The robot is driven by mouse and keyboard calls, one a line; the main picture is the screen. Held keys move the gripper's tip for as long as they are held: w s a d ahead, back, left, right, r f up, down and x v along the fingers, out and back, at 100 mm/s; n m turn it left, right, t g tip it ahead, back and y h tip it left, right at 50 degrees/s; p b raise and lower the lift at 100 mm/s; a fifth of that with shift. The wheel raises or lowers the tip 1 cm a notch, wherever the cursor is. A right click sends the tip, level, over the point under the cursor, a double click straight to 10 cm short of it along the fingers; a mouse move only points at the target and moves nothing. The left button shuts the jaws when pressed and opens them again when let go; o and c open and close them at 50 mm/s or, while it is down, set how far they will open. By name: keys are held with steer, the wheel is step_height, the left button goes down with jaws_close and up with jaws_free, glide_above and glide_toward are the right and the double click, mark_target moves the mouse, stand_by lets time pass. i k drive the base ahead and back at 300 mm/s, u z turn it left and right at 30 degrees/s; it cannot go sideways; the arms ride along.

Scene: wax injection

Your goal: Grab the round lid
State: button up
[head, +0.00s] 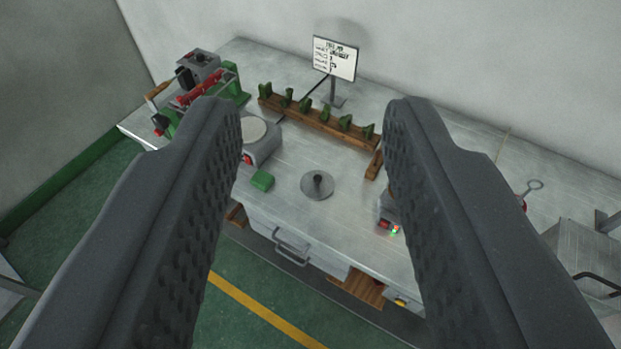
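The round lid (316,186) is a grey metal disc with a short upright knob in its middle. It lies flat on the metal workbench (330,229), near the front edge. My gripper (308,115) is open and empty, its two dark, dimpled fingers wide apart on either side of the picture. The lid shows in the gap between the fingers, well beyond and below them, and nothing touches it.
A small green block (262,180) and a round-topped device (259,138) stand left of the lid. A wooden rack (322,122) with green pieces and a sign (335,59) are behind. A device with lit buttons (388,222) is at right, partly hidden by my finger.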

mark_target(316, 184)
steer(key=u, duration=0.1)
steer(key=i, duration=0.4)
steer(key=z, duration=1.55)
steer(key=k, duration=0.95)
steer(key=u, duration=1.1)
steer(key=i, duration=1)
steer(key=z, duration=0.05)
